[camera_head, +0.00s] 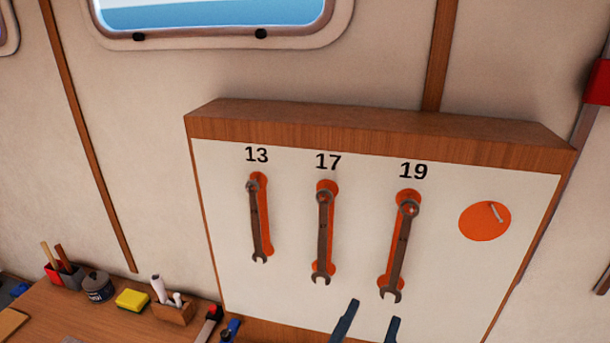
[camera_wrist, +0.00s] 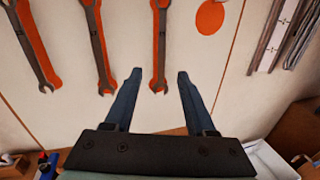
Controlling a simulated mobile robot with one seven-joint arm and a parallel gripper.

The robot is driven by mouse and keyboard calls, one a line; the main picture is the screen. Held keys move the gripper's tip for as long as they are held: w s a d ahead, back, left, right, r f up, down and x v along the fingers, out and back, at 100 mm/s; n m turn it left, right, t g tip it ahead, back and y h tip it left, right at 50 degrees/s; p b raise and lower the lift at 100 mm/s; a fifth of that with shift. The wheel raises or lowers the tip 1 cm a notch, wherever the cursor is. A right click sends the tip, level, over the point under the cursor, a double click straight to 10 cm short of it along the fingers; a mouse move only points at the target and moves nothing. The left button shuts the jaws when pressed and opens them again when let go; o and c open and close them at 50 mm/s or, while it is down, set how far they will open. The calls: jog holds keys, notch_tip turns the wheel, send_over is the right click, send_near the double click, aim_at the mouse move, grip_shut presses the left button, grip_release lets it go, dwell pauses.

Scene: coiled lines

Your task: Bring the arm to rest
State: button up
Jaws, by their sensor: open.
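My gripper (camera_head: 370,322) shows at the bottom of the head view, its two dark blue fingers apart with nothing between them. The board (camera_head: 450,260) carries three wrenches hanging over orange outlines: one under 13 (camera_head: 261,220), one under 17 (camera_head: 323,235) and one under 19 (camera_head: 399,250). An orange disc (camera_head: 478,225) with a bare peg is at the board's right. The fingers appear apart from the wrench under 19 (camera_wrist: 159,40).
A wooden worktop (camera_head: 80,318) at lower left holds a tool holder (camera_head: 65,274), a tape roll (camera_head: 97,287), a yellow sponge (camera_head: 132,300) and a wooden box (camera_head: 173,312) with white rolls. A red-handled tool (camera_head: 209,322) lies close to the board.

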jog(key=w+a+r+m+t+y+b, duration=0.1)
jog(key=w+a+r+m+t+b, duration=0.15)
jog(key=r+m, duration=0.55)
jog(key=w+a+r+m+t+y+b, duration=0.1)
jog(key=a+r+m+t+y, duration=0.15)
jog(key=r+m, duration=0.6)
jog(key=s+a+r+m+t+y+b, duration=0.1)
jog(key=s+a+r+m+t+y, duration=0.1)
jog(key=r+m, duration=0.4)
jog(key=s+a+r+m+t+y+b, duration=0.1)
jog(key=s+r+m+t, duration=0.4)
jog(key=r, duration=0.5)
jog(key=s+a+m+y, duration=0.1)
jog(key=y, duration=0.1)
jog(key=shift+s+a+r+m+y, duration=0.15)
jog(key=shift+a+m+y, duration=0.15)
jog(key=shift+m+y, duration=0.05)
